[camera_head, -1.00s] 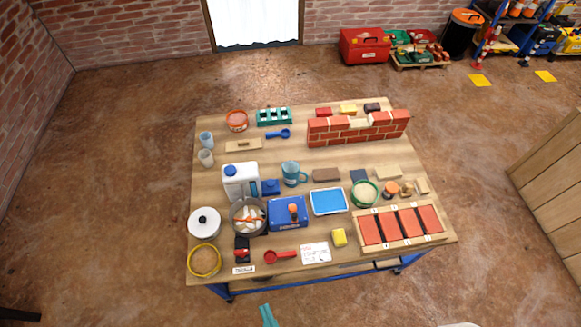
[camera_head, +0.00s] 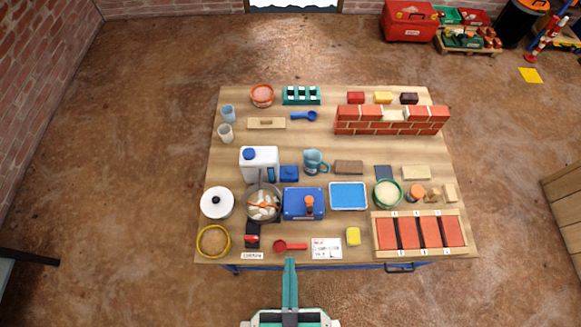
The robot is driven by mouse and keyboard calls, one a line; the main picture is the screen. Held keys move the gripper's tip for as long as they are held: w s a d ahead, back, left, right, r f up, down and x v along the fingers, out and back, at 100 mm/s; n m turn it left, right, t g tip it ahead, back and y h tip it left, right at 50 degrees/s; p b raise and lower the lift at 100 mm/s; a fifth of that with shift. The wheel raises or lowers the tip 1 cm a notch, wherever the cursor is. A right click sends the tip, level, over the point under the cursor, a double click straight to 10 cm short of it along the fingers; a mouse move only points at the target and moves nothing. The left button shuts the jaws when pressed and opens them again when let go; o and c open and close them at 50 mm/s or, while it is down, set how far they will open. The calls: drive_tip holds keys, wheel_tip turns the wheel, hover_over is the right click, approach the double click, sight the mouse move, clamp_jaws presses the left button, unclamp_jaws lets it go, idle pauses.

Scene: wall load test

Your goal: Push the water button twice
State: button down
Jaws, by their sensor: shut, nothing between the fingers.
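A white water container (camera_head: 256,160) with a blue cap stands on the left half of the table. A small blue box (camera_head: 289,174) sits directly to its right; it may be the water button, but the picture is too small to tell. My gripper (camera_head: 290,262) has long teal fingers that are shut together and empty. It points forward at the table's front edge, near a red scoop (camera_head: 288,246) and well in front of the blue box. Nothing hides the blue box.
A teal mug (camera_head: 313,158) is close right of the box. A brick wall (camera_head: 390,127) stands at back right.

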drive_tip(key=w+f+n+g, duration=0.1)
drive_tip(key=w+f+n, duration=0.1)
drive_tip(key=w+f, duration=0.6)
drive_tip(key=n+g, duration=0.3)
drive_tip(key=n, duration=0.2)
approach(291, 172)
drive_tip(key=shift+y, duration=0.4)
drive_tip(key=r, duration=0.4)
drive_tip(key=shift+s+a, duration=0.15)
drive_tip(key=shift+s, duration=0.25)
drive_tip(key=w+r+n+g+y, duration=0.1)
drive_tip(key=w+r+n, duration=0.3)
drive_tip(key=w, duration=0.5)
drive_tip(key=shift+g, duration=0.6)
drive_tip(key=shift+w, duration=0.1)
drive_tip(key=shift+f, duration=4.45)
drive_tip(key=shift+f, duration=0.2)
